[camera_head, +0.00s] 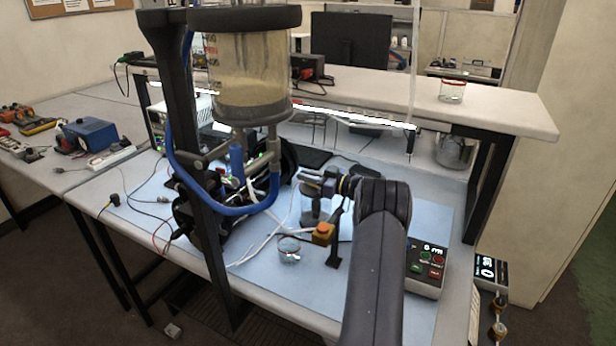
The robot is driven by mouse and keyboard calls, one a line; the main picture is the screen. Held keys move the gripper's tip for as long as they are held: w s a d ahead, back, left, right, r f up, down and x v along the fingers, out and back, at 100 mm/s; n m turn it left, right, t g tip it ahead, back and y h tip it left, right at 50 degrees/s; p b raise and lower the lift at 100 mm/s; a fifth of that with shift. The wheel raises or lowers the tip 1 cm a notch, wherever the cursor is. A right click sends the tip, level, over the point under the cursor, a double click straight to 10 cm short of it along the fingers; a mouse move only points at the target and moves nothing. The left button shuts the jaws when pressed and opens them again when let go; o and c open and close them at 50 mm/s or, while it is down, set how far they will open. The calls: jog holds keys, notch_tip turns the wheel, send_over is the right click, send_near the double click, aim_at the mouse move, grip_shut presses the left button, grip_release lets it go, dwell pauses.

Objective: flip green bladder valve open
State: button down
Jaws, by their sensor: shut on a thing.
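A clear sealed cylinder (248,62) with dark end rings stands at the upper left on a black upright. Blue tubing (262,206) loops beneath it, with metal fittings (250,137) under its base. My gripper (306,182) is at the end of my dark arm, right of the blue loop and above the bench. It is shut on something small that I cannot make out. I cannot pick out a green valve for sure; the fittings and tubing are crowded and small here.
An orange-yellow block (322,234) on a dark stand and a small glass jar (289,249) are below my gripper. A box with a display and buttons (427,266) stands at the right. The black upright (205,215) and loose cables crowd the left.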

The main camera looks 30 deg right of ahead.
jog(key=c, duration=1.4)
grip_release()
jog(key=shift+c, duration=0.2)
jog(key=b+v, duration=0.3)
jog(key=v, duration=0.7)
jog(key=shift+s+d, duration=0.25)
jog(key=shift+s, duration=0.05)
